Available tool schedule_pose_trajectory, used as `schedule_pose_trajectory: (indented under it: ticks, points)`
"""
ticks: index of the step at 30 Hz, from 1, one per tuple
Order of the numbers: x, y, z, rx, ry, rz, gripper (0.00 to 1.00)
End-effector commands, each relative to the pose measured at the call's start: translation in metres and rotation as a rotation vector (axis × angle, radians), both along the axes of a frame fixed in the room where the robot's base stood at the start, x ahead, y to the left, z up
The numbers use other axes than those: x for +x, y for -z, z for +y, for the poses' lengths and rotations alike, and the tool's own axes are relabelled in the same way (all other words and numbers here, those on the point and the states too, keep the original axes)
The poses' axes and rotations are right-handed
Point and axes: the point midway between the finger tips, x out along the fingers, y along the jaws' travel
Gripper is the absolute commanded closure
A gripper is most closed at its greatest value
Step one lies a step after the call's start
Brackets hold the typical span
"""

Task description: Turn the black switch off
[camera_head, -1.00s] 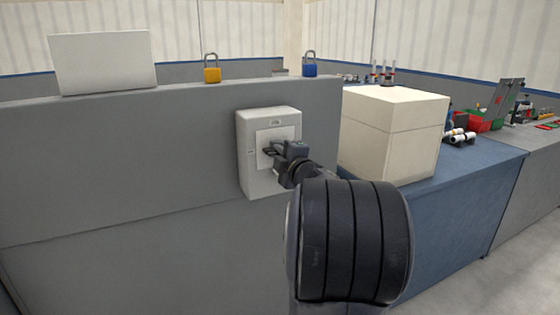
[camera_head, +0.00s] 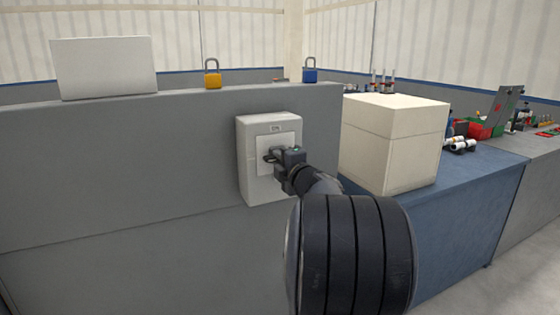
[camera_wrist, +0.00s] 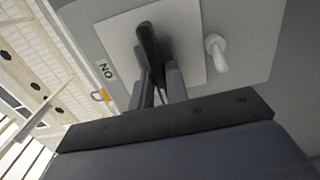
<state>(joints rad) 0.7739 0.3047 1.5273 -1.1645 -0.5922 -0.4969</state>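The black switch (camera_wrist: 148,42) is a dark lever on the pale front plate of a light grey switch box (camera_head: 255,191), mounted on the grey panel. My gripper (camera_head: 270,157) is at the front of this box in the head view. In the wrist view, the two fingers of my gripper (camera_wrist: 160,80) stand close together on either side of the lever's near end, with only a narrow gap between them. An "ON" label (camera_wrist: 107,70) shows beside the plate. My gripper hides much of the lever in the head view.
A yellow padlock (camera_head: 212,77) and a blue padlock (camera_head: 310,72) stand on the panel's top, with a white board (camera_head: 105,68) at left. A cream box (camera_head: 392,145) stands right of my arm on the blue bench (camera_head: 470,205).

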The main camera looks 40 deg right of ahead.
Motion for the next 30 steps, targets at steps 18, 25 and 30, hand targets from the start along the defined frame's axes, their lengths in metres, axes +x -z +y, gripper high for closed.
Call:
schedule_pose_trajectory:
  ticks: [18, 25, 30]
  points:
    - [-0.013, -0.001, 0.002, 0.001, 0.002, -0.002, 0.66]
    - [-0.055, -0.002, 0.012, 0.001, 0.004, -0.002, 0.66]
    - [-0.085, -0.001, 0.02, 0.0, 0.003, -0.002, 0.66]
